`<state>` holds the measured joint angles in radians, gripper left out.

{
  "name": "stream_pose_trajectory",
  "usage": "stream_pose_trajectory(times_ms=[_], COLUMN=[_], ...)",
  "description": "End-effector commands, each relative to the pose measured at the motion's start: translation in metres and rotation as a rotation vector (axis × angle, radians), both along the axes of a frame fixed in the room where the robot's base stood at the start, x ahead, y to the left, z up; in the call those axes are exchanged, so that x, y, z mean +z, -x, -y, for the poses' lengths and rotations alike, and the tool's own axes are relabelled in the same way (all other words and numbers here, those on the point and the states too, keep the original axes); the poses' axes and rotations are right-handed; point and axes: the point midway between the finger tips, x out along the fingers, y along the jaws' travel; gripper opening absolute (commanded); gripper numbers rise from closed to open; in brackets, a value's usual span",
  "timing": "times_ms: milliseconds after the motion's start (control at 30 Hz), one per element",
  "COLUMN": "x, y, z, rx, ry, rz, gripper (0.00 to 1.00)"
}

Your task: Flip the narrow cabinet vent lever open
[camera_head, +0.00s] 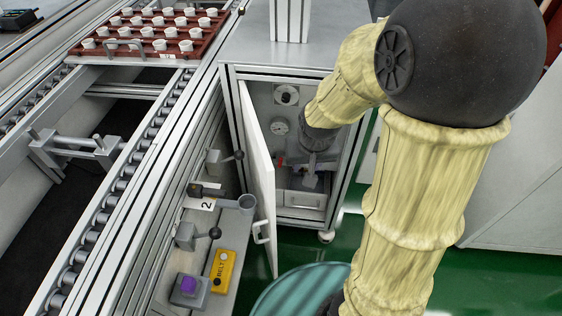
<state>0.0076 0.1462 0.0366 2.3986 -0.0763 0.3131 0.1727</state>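The narrow cabinet (228,95) stands at the middle, its white door (257,165) swung open towards me. Inside, a round gauge (280,127) and a dark round knob (287,96) sit on the back panel. A small red part (280,161) shows below the gauge; it may be the vent lever, but it is too small to be sure. My gripper (311,180) reaches into the cabinet, just right of the red part. Its fingers are small and dark here, so I cannot tell whether they are open or touch anything. My wrist hides the cabinet's upper right inside.
Green floor (353,235) is clear right of the cabinet.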

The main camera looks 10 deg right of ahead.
Motion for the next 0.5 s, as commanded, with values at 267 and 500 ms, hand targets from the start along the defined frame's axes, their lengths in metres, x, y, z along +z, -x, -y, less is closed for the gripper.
stream_pose_trajectory(times_ms=[267, 500], x=[-0.032, -0.073], y=[-0.05, -0.114], z=[-0.003, -0.012], rx=[-0.064, -0.149], ry=[0.0, -0.03], rz=[0.023, 0.071], gripper=[0.35, 0.35])
